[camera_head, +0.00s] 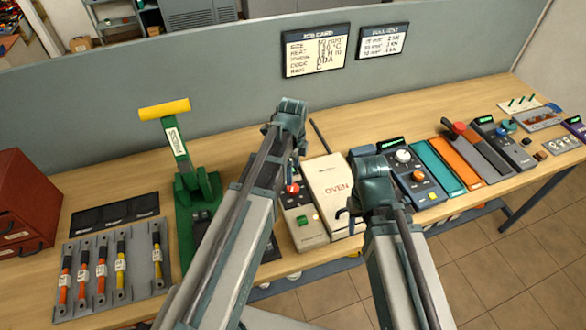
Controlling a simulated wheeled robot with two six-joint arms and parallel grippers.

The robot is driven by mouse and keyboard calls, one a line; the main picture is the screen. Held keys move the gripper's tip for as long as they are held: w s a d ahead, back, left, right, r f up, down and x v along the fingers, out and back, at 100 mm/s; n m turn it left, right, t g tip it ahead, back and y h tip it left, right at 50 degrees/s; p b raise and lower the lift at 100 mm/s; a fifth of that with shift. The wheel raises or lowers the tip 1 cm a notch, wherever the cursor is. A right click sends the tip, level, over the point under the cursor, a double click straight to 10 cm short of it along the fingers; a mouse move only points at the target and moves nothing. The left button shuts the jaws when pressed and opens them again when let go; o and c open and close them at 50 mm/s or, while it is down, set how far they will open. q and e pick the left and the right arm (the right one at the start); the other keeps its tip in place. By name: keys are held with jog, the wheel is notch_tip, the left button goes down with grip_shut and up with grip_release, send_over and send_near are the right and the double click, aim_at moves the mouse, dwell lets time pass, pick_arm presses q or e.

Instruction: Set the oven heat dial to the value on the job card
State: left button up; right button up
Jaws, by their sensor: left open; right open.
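The cream oven (327,178), with "OVEN" lettered on its lid, stands mid-bench. Its grey front panel at the left carries a red dial (292,188) and a green button (302,220). My arms partly hide the panel, and I cannot read the dial's setting. The job card (316,50) hangs on the grey partition. Its heat line is too small to read surely; it looks like 130 °C. My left gripper (295,168) is open, pointing down just above the red dial in the picture; contact is unclear. My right gripper (344,214) is open by the oven's right front edge.
A green press (193,190) with a yellow handle stands left of my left arm. A cable rack (112,270) and a red cabinet (22,205) are further left. A device with knobs (415,180) and several other tools fill the bench to the right.

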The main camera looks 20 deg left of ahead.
notch_tip(320, 180, up, 6)
jog(key=p, duration=0.4)
jog(key=shift+f, duration=0.25)
